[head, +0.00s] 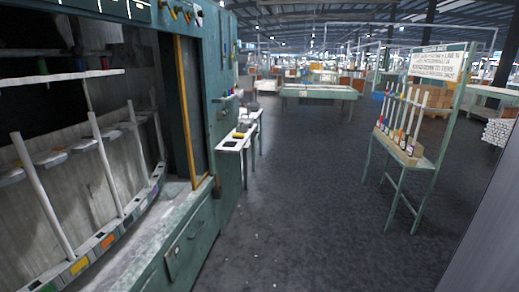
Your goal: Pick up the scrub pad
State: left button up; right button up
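I cannot make out a scrub pad for certain. A small yellow item (238,135) lies on the white side shelf (230,146) on the right side of the teal cabinet, but it is too small to identify. Darker small items lie near it on the same shelf. Neither of my grippers shows in the head view.
The teal cabinet (225,95) fills the left, with a drawer (192,236) low in front and white rods inside. A green stand (402,172) with upright tubes and a sign (437,62) is at right. A long table (318,92) stands farther back. Dark floor (305,200) between is clear.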

aim_at(235, 135)
jog(key=i+l, duration=0.15)
jog(key=i, duration=0.7)
jog(key=i+l+z, duration=0.1)
jog(key=i, duration=0.8)
jog(key=i+l, duration=0.2)
jog(key=i, duration=0.65)
jog(key=i+l+u, duration=0.15)
jog(key=i+u, duration=0.35)
jog(key=i+l+u, duration=1.1)
jog(key=l+u, duration=0.3)
